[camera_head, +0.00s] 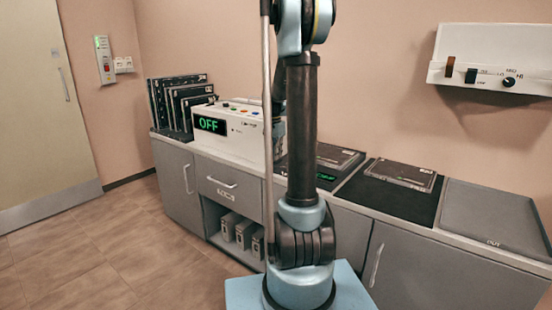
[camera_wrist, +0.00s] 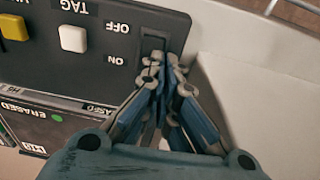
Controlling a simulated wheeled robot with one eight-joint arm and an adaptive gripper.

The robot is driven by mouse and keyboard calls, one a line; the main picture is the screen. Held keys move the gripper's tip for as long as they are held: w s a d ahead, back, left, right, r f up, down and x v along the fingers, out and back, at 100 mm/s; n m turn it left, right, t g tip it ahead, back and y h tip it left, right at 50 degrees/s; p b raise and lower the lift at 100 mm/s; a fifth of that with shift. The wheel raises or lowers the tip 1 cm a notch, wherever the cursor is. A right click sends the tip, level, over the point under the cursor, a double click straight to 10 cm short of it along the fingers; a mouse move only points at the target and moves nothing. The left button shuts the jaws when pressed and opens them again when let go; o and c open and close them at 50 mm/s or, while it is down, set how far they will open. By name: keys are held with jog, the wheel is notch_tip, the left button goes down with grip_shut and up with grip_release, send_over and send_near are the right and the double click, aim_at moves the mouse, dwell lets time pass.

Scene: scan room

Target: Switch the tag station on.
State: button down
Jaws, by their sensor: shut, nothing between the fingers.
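The tag station (camera_head: 228,140) is a white box on the counter in the head view, left of my arm. Its front display (camera_head: 210,123) reads OFF in green, and coloured buttons are on its top. In the wrist view, a dark panel (camera_wrist: 100,60) carries a yellow button, a white button (camera_wrist: 73,38) and upside-down lettering TAG, OFF and ON. A dark switch (camera_wrist: 151,44) sits beside the OFF and ON words. My gripper (camera_wrist: 160,66) is shut and empty, its fingertips at the switch's near end, partly covering it. I cannot tell whether they touch. My arm hides the gripper in the head view.
Dark upright panels (camera_head: 182,98) stand left of the station. Dark mats and a grey tray (camera_head: 495,215) lie along the counter to the right. A wall control box (camera_head: 490,60) hangs at upper right. A card marked ERASED (camera_wrist: 40,125) shows in the wrist view. The left floor is clear.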

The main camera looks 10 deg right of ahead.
notch_tip(320, 180, up, 14)
jog(key=s+a, duration=0.1)
jog(key=s, duration=0.1)
jog(key=shift+s+a+f, duration=0.2)
jog(key=shift+s+a, duration=0.05)
jog(key=shift+a, duration=0.05)
jog(key=shift+s, duration=0.1)
